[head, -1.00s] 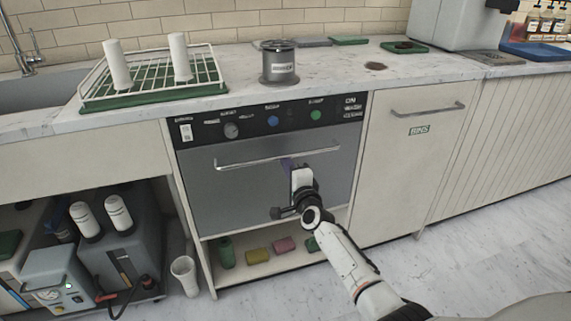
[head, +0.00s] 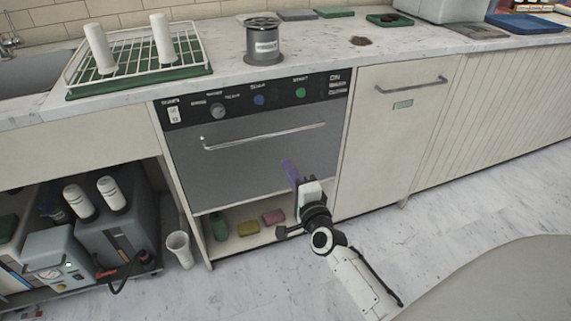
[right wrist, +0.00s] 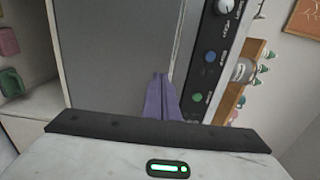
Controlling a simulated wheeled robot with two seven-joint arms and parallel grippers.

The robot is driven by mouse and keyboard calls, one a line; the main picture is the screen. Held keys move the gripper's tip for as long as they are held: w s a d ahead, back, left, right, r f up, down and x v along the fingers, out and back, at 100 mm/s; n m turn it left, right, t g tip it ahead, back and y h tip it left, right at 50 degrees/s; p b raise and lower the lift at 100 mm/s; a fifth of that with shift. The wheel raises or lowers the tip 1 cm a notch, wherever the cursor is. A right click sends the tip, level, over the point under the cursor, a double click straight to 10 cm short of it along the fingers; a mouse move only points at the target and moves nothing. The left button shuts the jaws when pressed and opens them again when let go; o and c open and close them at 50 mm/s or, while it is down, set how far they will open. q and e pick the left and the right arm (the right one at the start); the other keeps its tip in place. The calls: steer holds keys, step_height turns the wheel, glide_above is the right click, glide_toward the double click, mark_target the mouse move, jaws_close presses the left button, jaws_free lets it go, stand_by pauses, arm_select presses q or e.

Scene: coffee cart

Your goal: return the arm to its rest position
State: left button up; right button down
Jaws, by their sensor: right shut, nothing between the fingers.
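My right gripper (head: 289,173) reaches up from the lower right in the head view, in front of the lower part of the grey dishwasher door (head: 260,165). Its purple fingers are together with nothing between them. In the right wrist view the purple fingers (right wrist: 160,98) point toward the dishwasher front, which looks turned sideways, and look apart from it. The door is closed, with a bar handle (head: 265,136) across it. My left gripper is not in view.
An open shelf (head: 240,243) with green, yellow and pink items lies below the door. A white cup (head: 179,250) stands on the floor at left. A dish rack (head: 140,66) and a metal canister (head: 264,42) stand on the counter. Floor at right is clear.

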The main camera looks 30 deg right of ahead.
steer(key=shift+s, duration=0.25)
